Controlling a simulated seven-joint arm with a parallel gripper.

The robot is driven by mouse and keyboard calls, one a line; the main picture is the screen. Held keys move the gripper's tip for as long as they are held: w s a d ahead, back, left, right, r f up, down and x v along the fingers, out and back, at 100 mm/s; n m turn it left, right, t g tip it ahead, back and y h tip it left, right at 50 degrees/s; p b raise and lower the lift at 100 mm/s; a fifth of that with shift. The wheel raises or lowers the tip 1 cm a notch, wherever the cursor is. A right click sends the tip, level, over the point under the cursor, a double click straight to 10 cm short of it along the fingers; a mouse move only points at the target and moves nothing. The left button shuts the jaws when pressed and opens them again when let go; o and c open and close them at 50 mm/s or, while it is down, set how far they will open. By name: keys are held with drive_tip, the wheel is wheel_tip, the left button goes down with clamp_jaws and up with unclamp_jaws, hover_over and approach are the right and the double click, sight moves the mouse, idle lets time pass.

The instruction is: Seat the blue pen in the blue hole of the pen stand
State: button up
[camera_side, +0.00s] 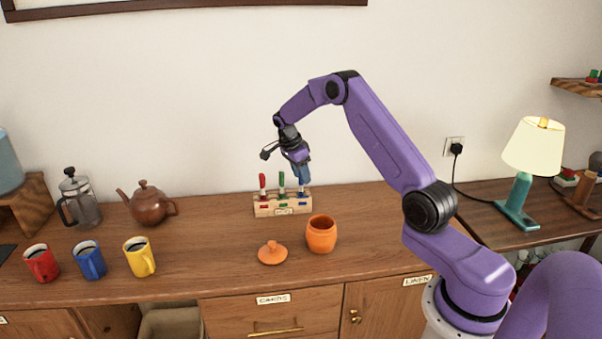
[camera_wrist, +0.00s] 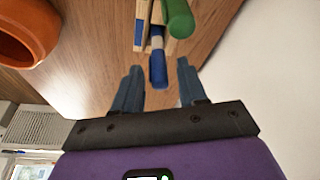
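The wooden pen stand (camera_side: 268,211) is on the wooden counter near the back wall, with a red pen (camera_side: 263,185) and a green pen (camera_side: 281,182) upright in it. The blue pen (camera_wrist: 157,66) stands at the stand's right end, next to the green pen (camera_wrist: 180,18) in the wrist view. My gripper (camera_side: 304,180) is over that right end, pointing down. In the wrist view my gripper (camera_wrist: 158,75) has its two fingers apart, with the blue pen's top between their tips and gaps on both sides. The blue hole itself is hidden.
An orange pot (camera_side: 321,236) and its orange lid (camera_side: 271,253) are in front of the stand. A brown teapot (camera_side: 149,205), a French press (camera_side: 79,199) and red, blue and yellow mugs (camera_side: 140,257) are to the left. The counter right of the stand is clear.

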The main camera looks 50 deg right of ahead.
drive_tip(key=shift+r, duration=0.15)
drive_tip(key=v, duration=1.2)
drive_tip(key=s+a+r+n+t, duration=0.1)
drive_tip(key=s+a+n, duration=0.35)
drive_tip(key=a, duration=0.35)
drive_tip(key=s+a+r+n+y, duration=0.1)
drive_tip(key=s+a+n, duration=0.2)
drive_tip(key=a+n, duration=0.4)
drive_tip(key=s+a+r+n+t, duration=0.1)
drive_tip(key=s+a+n, duration=0.35)
drive_tip(key=a, duration=0.45)
drive_tip(key=s+a+f+n+y, duration=0.1)
drive_tip(key=s+n, duration=0.8)
drive_tip(key=s, duration=0.5)
drive_tip(key=s+a+f+n+y, duration=0.1)
drive_tip(key=s+f+n, duration=0.1)
drive_tip(key=s+n, duration=0.8)
drive_tip(key=s, duration=0.4)
drive_tip(key=shift+s+a+f+g+y, duration=0.2)
drive_tip(key=shift+a+f+g+y, duration=0.1)
drive_tip(key=shift+a, duration=0.05)
